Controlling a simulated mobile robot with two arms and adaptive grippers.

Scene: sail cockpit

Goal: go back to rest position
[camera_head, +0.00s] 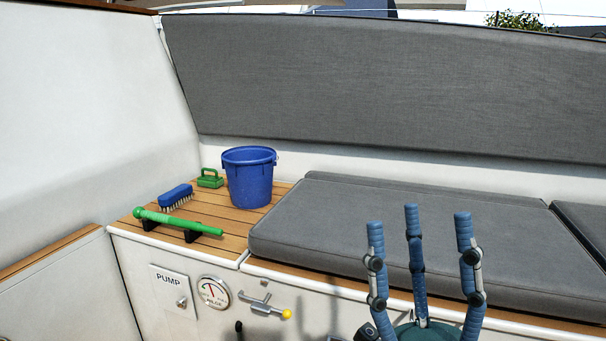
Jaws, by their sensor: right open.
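My right gripper (420,232) shows at the lower right, with its three blue fingers spread apart and pointing up. It is open and nothing is between the fingers. In the picture it overlaps the front edge of the grey seat cushion (340,225); I cannot tell how far apart they are. My left gripper is not in the head view.
A blue bucket (249,180), a blue brush (175,196), a green-handled item (210,178) and a green pump handle (175,221) sit on the slatted wooden top (215,205). Below are a gauge (213,292) and a yellow-tipped lever (265,306). The cushion top is clear.

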